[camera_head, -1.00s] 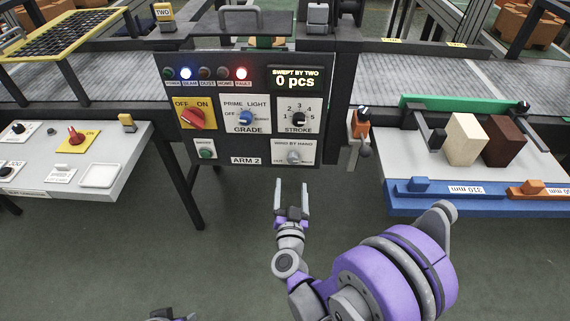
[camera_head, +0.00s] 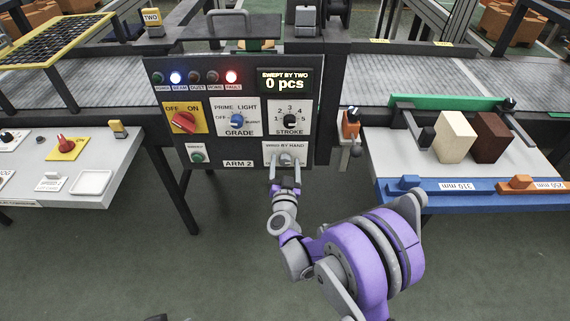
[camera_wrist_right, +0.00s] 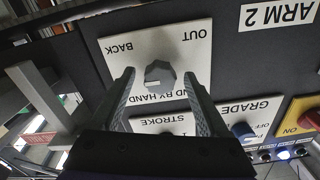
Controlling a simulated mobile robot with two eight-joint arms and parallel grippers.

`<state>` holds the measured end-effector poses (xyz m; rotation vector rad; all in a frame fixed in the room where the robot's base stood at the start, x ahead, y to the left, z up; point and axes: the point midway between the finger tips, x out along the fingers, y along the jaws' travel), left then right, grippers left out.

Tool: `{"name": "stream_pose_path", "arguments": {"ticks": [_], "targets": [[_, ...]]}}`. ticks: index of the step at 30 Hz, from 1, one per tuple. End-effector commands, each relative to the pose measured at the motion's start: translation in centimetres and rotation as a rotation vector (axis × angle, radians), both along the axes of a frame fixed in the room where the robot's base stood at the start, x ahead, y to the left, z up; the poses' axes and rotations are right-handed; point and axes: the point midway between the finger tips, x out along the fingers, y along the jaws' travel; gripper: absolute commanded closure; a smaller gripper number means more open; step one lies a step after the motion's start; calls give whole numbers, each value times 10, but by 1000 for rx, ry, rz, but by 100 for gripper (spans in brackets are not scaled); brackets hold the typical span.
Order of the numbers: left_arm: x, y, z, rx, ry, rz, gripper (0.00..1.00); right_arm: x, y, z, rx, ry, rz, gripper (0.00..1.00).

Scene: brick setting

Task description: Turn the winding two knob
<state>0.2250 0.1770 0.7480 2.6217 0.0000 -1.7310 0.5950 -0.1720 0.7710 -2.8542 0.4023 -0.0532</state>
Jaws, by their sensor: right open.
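The grey wind-by-hand knob (camera_head: 287,158) sits on a white plate at the lower right of the ARM 2 panel (camera_head: 240,152). In the right wrist view the knob (camera_wrist_right: 160,74) shows upside down, with the words OUT and BACK on its plate. My right gripper (camera_head: 285,165) is open in front of the plate. In the wrist view its two fingers (camera_wrist_right: 158,80) stand on either side of the knob, with gaps between them and it. Whether the tips reach past the knob's face is hard to tell. Only a dark sliver at the bottom edge may be my left gripper (camera_head: 156,317).
Nearby on the panel are the red OFF/ON switch (camera_head: 184,122), the blue GRADE knob (camera_head: 237,121), the black STROKE knob (camera_head: 290,120) and a green button (camera_head: 197,157). An orange-based lever (camera_head: 351,125) stands right of the panel. The right bench (camera_head: 545,164) holds two blocks.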

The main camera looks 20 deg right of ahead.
Motion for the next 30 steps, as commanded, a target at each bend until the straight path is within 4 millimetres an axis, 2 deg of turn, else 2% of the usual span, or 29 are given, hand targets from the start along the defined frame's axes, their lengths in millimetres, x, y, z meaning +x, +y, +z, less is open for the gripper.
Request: {"name": "stream_pose_path", "arguments": {"ticks": [4, 17, 30], "targets": [[0, 0, 0, 0, 0, 0, 48, 0, 0, 0, 0, 0, 0, 24], [0, 0, 0, 0, 0, 0, 48, -1, 0, 0, 0, 0, 0, 100], [0, 0, -4, 0, 1, 0, 48, 0, 0, -1, 81, -22, 0, 100]]}}
